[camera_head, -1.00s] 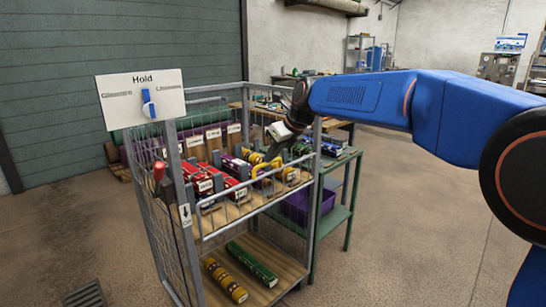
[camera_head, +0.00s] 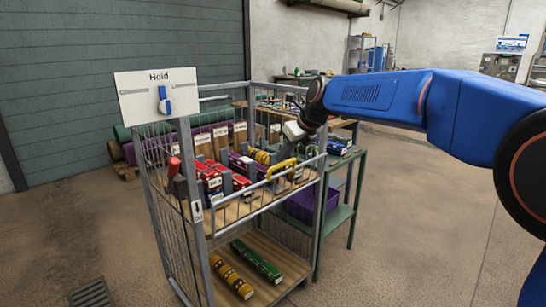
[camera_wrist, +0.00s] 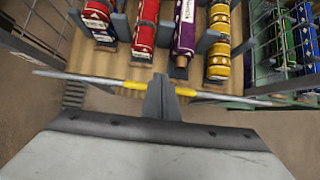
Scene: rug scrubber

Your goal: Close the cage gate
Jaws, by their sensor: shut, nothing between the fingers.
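The cage (camera_head: 212,262) is a grey wire trolley with wooden shelves. Its gate (camera_head: 262,208) is a low wire panel with a top rail across the front of the upper shelf. A yellow handle (camera_head: 282,168) sits on that rail and shows in the wrist view (camera_wrist: 135,86). My gripper (camera_wrist: 162,80) is shut and empty. Its fingers point at the middle of the yellow handle and hide part of it; I cannot tell whether they touch. In the head view the fingertips are hard to make out near the handle.
Red, purple and yellow rolls (camera_wrist: 218,52) lie on the shelf behind the gate. A "Hold" board (camera_head: 157,93) and a red-handled lever (camera_head: 174,167) are at the cage's left front. A green table (camera_head: 345,212) stands close on the right. Floor in front is clear.

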